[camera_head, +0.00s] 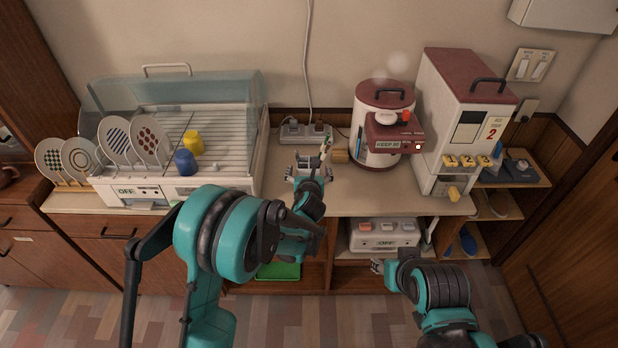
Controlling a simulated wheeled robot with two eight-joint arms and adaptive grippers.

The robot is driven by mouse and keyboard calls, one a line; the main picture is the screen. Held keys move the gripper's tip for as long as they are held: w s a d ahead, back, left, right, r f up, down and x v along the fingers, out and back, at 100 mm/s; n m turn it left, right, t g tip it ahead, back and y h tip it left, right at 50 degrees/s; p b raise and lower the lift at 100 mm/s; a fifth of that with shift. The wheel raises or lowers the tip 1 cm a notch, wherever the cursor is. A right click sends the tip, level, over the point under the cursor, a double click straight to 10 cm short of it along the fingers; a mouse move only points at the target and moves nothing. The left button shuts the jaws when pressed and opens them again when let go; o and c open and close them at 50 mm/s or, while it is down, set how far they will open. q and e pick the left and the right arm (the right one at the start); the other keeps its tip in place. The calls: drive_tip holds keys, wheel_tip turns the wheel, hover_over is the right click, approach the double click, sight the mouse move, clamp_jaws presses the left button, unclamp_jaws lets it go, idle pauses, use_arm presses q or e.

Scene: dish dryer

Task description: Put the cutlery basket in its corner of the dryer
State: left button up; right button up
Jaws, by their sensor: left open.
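The dish dryer (258,150) stands on the left of the counter with its clear lid raised. My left gripper (306,164) is open above the counter, to the right of the dryer. Slim upright pieces that look like cutlery (325,149) show just beside its fingers. The basket itself is small and mostly hidden by the gripper, so I cannot make out its outline. My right gripper (378,266) is low, in front of the shelf under the counter; its fingers are unclear.
A power strip (304,133) lies behind my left gripper. A red-lidded cooker (382,130) and a tall dispenser (462,120) stand to the right. A white switch box (384,235) sits on the lower shelf. The counter's middle front is mostly clear.

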use_arm(q)
drive_tip(key=x, duration=0.2)
drive_tip(key=shift+w+f, duration=0.15)
drive_tip(key=shift+w, duration=0.05)
use_arm(e)
drive_tip(key=shift+f, duration=0.5)
use_arm(q)
drive_tip(key=c, duration=1.4)
